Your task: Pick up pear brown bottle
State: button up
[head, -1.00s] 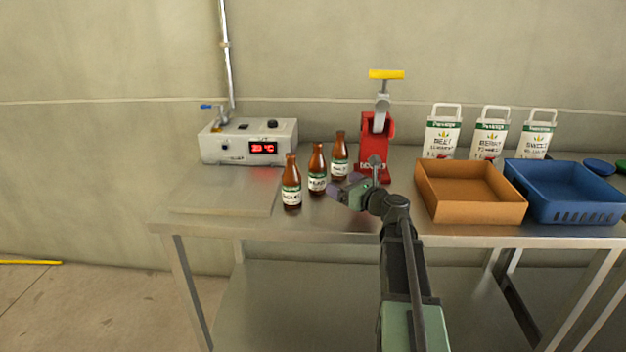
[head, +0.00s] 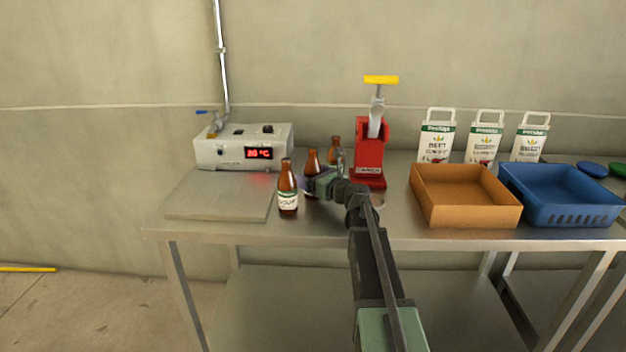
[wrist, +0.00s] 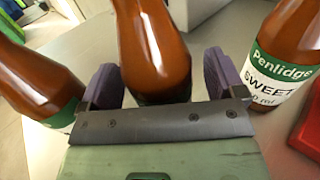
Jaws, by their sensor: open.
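Three brown glass bottles stand upright in a slanted row on the steel table. The middle one, the pear brown bottle (head: 313,159), has its label hidden behind my gripper (head: 308,185). In the wrist view the pear brown bottle (wrist: 155,45) stands between my two purple fingers (wrist: 163,78), which are open on either side of it. I cannot tell whether either finger touches it. The front-left bottle (head: 287,190) is close by on the left; the rear bottle (head: 334,148), labelled SWEET in the wrist view (wrist: 288,60), is on the right.
A red capping press (head: 369,160) with a yellow handle stands just right of the bottles. A grey heater box (head: 243,150) is at the back left. An orange tray (head: 465,217) and a blue crate (head: 560,213) lie right. White cartons (head: 436,140) stand behind them.

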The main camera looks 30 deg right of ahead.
jog(key=c, duration=1.3)
jog(key=shift+r, duration=0.1)
